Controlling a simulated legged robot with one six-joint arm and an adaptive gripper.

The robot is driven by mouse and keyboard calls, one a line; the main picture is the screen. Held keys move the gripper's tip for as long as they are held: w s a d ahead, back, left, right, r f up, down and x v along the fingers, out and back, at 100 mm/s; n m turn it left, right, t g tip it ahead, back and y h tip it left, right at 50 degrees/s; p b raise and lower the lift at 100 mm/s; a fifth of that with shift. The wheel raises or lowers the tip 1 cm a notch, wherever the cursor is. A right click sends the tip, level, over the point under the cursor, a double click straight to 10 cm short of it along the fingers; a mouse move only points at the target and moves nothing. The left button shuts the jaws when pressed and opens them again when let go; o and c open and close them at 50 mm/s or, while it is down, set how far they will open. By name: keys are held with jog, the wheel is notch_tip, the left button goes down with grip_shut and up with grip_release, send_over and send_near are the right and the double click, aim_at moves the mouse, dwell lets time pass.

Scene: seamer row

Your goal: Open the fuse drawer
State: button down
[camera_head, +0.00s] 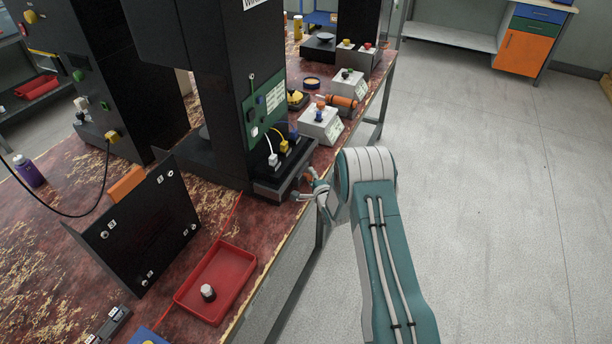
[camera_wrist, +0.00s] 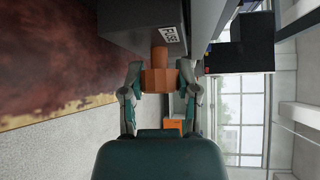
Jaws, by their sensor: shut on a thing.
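The fuse drawer (camera_wrist: 125,22) shows in the wrist view as a dark grey front with a white "FUSE" label and an orange handle (camera_wrist: 159,59). My gripper (camera_wrist: 158,80) has a finger on each side of the orange handle and is shut on it. In the head view my gripper (camera_head: 313,189) is at the front of the low black unit (camera_head: 272,190) at the foot of the black machine, by the table's right edge. The drawer's inside is not visible, and I cannot tell how far it is out.
A red tray (camera_head: 243,268) with a small knob in it and a tilted black panel (camera_head: 150,230) stand on the worn red table at left. Grey switch boxes (camera_head: 320,127) stand beyond the unit. The grey floor (camera_head: 480,190) at right is clear.

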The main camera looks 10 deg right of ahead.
jog(key=s+d, duration=0.2)
jog(key=d, duration=0.1)
jog(key=s+d, duration=0.1)
jog(key=shift+s+d+f, duration=0.2)
jog(key=shift+d+f, duration=0.05)
jog(key=shift+c, duration=1.7)
grip_release()
jog(key=shift+w, duration=0.1)
jog(key=shift+r, duration=0.1)
jog(key=v, duration=1.2)
jog(key=shift+w, duration=0.1)
